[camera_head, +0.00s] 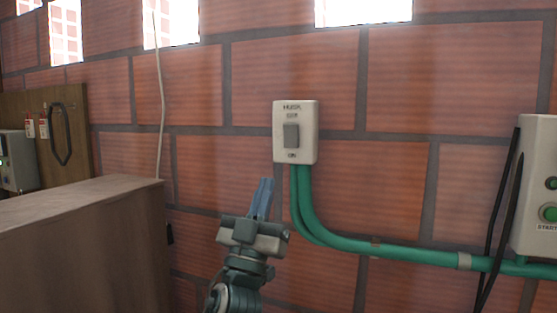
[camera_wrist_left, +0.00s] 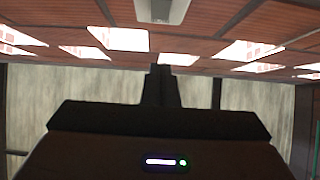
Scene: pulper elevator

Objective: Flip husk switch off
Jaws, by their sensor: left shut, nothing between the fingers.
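The husk switch (camera_head: 291,136) is a grey rocker on a pale box (camera_head: 296,108) fixed to the brick wall. Its label reads HUSK, with small lettering above and below the rocker. My left gripper (camera_head: 263,198) is shut and empty, pointing up, below and to the left of the box and apart from it in the picture. In the left wrist view the closed fingers (camera_wrist_left: 160,84) show dark, and a pale box (camera_wrist_left: 162,10) is at the top edge. My right gripper is not in view.
Green conduit (camera_head: 400,252) runs down from the box and right along the wall to a box with a START button (camera_head: 538,190). A wooden cabinet (camera_head: 80,245) stands at the left. A thin pale cord (camera_head: 161,100) hangs on the wall.

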